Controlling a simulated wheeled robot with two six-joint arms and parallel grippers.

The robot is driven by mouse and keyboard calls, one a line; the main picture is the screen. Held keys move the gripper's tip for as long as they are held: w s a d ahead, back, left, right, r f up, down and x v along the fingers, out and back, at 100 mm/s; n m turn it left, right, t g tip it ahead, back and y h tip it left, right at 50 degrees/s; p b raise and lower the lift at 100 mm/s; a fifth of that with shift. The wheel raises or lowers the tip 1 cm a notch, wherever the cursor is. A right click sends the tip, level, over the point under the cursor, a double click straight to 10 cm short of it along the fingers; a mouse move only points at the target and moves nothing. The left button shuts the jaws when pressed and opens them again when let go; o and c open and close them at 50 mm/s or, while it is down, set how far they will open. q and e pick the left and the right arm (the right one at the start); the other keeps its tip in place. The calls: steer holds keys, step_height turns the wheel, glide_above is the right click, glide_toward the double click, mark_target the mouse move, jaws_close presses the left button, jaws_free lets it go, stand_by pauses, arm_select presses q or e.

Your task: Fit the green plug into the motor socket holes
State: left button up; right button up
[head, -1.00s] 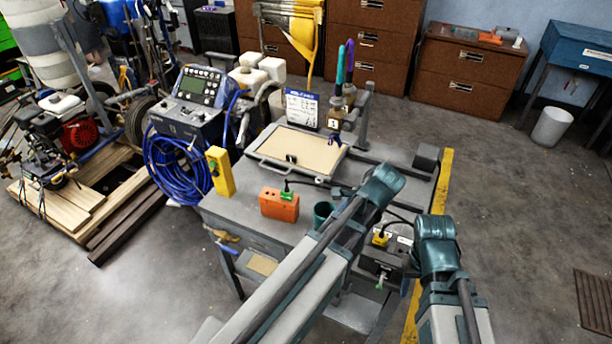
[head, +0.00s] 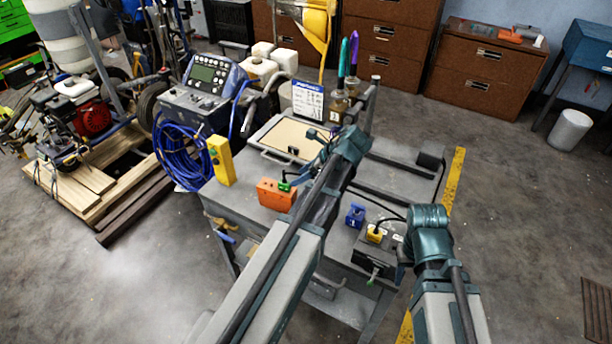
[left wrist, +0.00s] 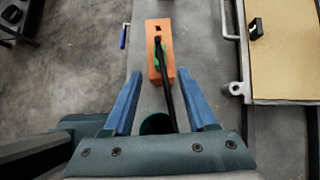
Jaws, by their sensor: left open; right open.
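The green plug (head: 285,186) sits at the orange box (head: 274,196) on the grey cart top, with a black cable rising from it. In the left wrist view the plug (left wrist: 160,57) is partly covered by the cable, and dark holes show in the orange box (left wrist: 153,72) beyond it. My left gripper (left wrist: 158,78) is open; its blue fingers are on either side of the cable, with the plug just past the tips. Whether they are level with the plug is unclear. My right gripper (head: 430,222) is at the cart's right side, its fingers hidden. I cannot tell which part is the motor socket.
A yellow box (head: 221,161) stands left of the orange box. A tan-topped tray (head: 290,137) lies behind it. A blue item (head: 355,215) and yellow plug (head: 376,233) are to the right. Bottles (head: 339,105) stand behind.

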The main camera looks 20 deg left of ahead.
mark_target(288, 183)
arm_select(q)
steer(key=shift+b+x, duration=2.45)
steer(key=shift+x, duration=1.15)
steer(key=shift+c, duration=0.3)
jaws_close()
